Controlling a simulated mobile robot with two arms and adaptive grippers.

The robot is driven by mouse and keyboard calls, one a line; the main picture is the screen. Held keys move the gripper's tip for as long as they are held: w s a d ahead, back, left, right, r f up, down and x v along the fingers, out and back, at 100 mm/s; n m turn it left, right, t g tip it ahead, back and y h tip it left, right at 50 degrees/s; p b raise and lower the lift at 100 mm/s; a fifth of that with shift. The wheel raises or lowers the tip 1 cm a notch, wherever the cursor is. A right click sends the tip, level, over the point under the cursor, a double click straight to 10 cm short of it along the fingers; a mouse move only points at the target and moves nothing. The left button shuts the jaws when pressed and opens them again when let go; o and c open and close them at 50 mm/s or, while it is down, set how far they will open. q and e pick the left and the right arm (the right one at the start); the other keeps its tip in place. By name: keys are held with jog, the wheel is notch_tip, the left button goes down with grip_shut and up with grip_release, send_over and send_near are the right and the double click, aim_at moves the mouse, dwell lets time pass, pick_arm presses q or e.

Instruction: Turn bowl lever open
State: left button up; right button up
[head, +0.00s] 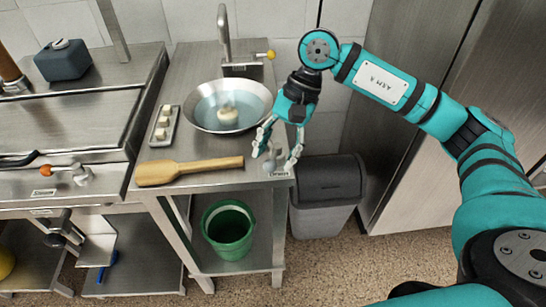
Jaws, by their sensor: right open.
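A round metal bowl (192,106) with bluish liquid and a pale item in it is set in the steel counter (196,70). At the counter's front right corner is a small silver fitting (277,164) above a label plate; it looks like a lever base, but its handle is hidden or too small to tell. My right gripper (274,156) points down there, open, with its fingers on either side of the fitting. I cannot tell whether they touch it. A yellow-tipped lever (269,55) sits beside the tap (225,32) behind the bowl. My left gripper is not in view.
A wooden paddle (190,171) lies along the counter's front edge, left of my gripper. A tray (151,139) with several pale cubes is left of the bowl. A green bucket (229,224) stands below; a grey bin (326,195) is at right. An orange-tipped lever (62,171) is at left.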

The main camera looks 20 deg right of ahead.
jog(key=v, duration=0.9)
jog(key=shift+d+r, duration=0.2)
jog(key=shift+r, duration=0.15)
